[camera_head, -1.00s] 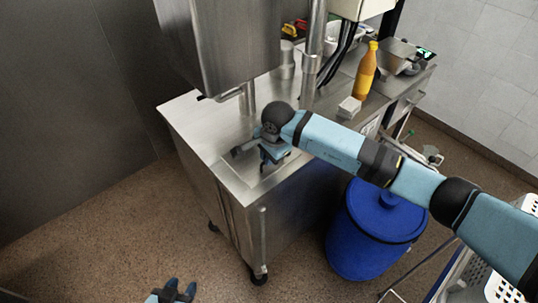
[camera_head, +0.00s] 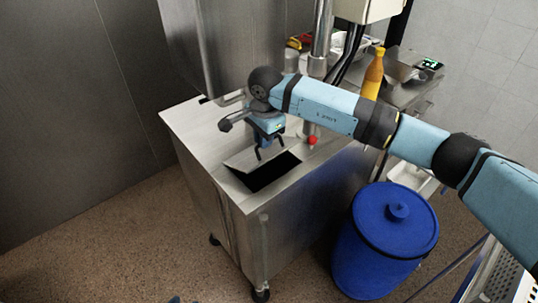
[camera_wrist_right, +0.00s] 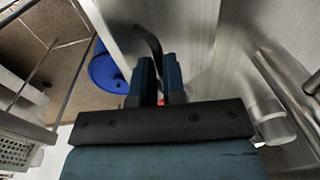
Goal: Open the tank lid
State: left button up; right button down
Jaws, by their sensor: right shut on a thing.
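The steel tank (camera_head: 185,125) has a rectangular dark opening (camera_head: 268,174) in its top, near the front. The flat steel tank lid (camera_head: 240,158) is tilted up, leaving part of the opening uncovered. My right gripper (camera_head: 268,152) points down at the lid, shut on its dark handle. In the right wrist view the two blue fingers (camera_wrist_right: 158,80) close around the dark curved handle (camera_wrist_right: 150,42). Only a tiny tip of my left gripper (camera_head: 176,299) shows at the bottom edge of the head view, so its jaws cannot be judged.
A tall steel housing (camera_head: 220,45) and a vertical pipe (camera_head: 322,35) stand behind the opening. An orange bottle (camera_head: 373,75) and a metal scale (camera_head: 412,70) are at the back right. A blue lidded barrel (camera_head: 385,245) stands on the floor to the right.

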jog(key=shift+w+a+r+b, duration=0.3)
jog(key=shift+w+a+b, duration=0.15)
jog(key=shift+w+b, duration=0.15)
jog(key=shift+w+a+r, duration=0.1)
jog(key=shift+a+r, duration=0.05)
jog(key=c, duration=1.3)
grip_release()
jog(key=shift+a, duration=0.1)
jog(key=shift+c, duration=0.2)
jog(key=shift+o, duration=0.7)
jog(key=shift+w+a+f, duration=0.1)
jog(key=shift+w+f, duration=0.1)
jog(key=shift+w, duration=0.05)
jog(key=shift+s+r, duration=0.1)
jog(key=shift+r, duration=0.1)
